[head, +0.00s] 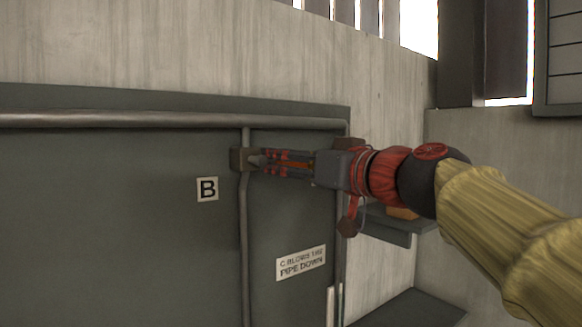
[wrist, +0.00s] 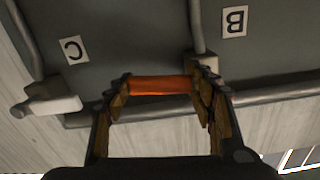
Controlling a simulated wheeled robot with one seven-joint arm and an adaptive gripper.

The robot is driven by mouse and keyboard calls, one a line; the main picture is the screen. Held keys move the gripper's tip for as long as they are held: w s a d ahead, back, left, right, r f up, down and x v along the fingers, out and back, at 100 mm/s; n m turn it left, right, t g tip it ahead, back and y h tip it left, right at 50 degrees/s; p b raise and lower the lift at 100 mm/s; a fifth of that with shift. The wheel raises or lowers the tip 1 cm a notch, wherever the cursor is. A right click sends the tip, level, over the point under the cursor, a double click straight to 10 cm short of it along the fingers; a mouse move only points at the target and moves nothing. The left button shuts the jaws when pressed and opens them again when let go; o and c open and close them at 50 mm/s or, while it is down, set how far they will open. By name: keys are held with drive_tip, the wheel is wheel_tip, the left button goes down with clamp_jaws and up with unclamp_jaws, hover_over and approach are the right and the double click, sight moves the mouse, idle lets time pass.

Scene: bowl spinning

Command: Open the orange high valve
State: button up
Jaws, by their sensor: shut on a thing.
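The orange valve handle (wrist: 160,86) runs as a bar between my fingers in the wrist view. In the head view only a thin orange strip of it (head: 292,165) shows between the fingers. My gripper (head: 264,161) is shut on the handle, with its fingertips close to the valve body (head: 240,158) on the pipe below the long horizontal pipe. In the wrist view a finger of my gripper (wrist: 160,92) lies on each side of the bar. The fingers hide most of the handle in the head view.
Label B (head: 207,189) is left of the valve. A "pipe down" label (head: 301,263) is lower right. Another valve body (head: 350,226) sits below my wrist, close to it. An orange block (head: 403,213) is on a ledge behind my arm. The horizontal pipe (head: 120,119) runs above the panel.

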drive_tip(key=s+a+f+m+b, duration=0.3)
drive_tip(key=a+f+m+b, duration=0.1)
drive_tip(key=m, duration=1.2)
drive_tip(key=shift+s+a+f+m+b, duration=0.25)
drive_tip(key=shift+a+f, duration=0.3)
drive_tip(key=shift+f, duration=0.3)
drive_tip(key=o, duration=1.7)
drive_tip(key=shift+c, duration=0.2)
drive_tip(key=shift+o, duration=0.3)
drive_tip(key=v, duration=1.2)
drive_tip(key=shift+w, duration=0.1)
